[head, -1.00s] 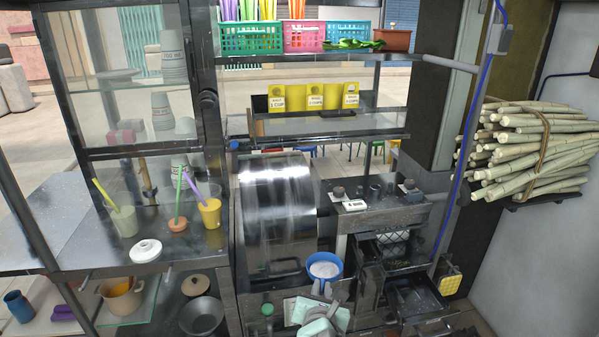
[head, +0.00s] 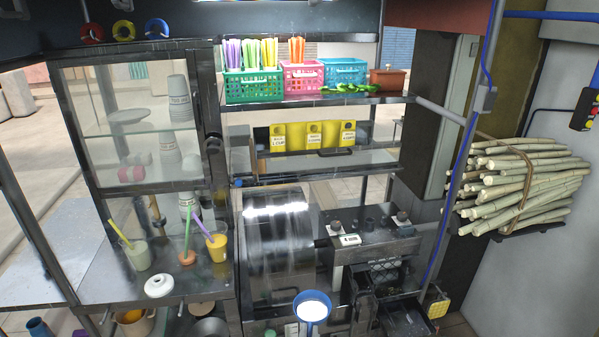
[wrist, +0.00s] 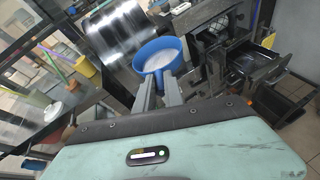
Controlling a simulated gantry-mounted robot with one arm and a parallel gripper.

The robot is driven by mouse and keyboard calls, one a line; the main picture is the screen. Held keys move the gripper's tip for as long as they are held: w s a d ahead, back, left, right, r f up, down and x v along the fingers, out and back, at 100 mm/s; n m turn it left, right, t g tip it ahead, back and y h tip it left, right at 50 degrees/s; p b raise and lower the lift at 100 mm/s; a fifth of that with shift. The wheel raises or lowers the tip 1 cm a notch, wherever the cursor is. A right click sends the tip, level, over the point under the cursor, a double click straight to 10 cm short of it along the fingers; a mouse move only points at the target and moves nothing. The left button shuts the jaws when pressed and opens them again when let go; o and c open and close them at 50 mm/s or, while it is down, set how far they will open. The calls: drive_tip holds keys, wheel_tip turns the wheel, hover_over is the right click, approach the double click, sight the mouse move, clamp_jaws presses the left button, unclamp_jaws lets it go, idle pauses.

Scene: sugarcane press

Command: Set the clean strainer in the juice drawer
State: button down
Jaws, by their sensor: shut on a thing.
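The strainer is a blue round bowl with a pale mesh. It shows near the bottom edge of the head view (head: 312,307) and in the wrist view (wrist: 159,57). My gripper (wrist: 158,92) is shut on its handle and holds it in front of the press, mesh side up. In the head view my gripper lies below the picture edge. An open dark metal drawer, seemingly the juice drawer, shows right of the strainer in the head view (head: 405,320) and in the wrist view (wrist: 262,64). The strainer is apart from it.
The press's shiny drum (head: 272,245) stands behind the strainer. Dark press parts (head: 364,300) stand between the strainer and the drawer. Cups and a white lid (head: 159,286) sit on the left counter. A cane bundle (head: 525,185) hangs at right.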

drive_tip(key=s+a+r+y+p, duration=0.1)
drive_tip(key=s+a+r+p, duration=0.1)
drive_tip(key=s+r+p, duration=1)
drive_tip(key=p, duration=0.8)
drive_tip(key=shift+r+n, duration=0.25)
drive_tip(key=shift+n, duration=0.05)
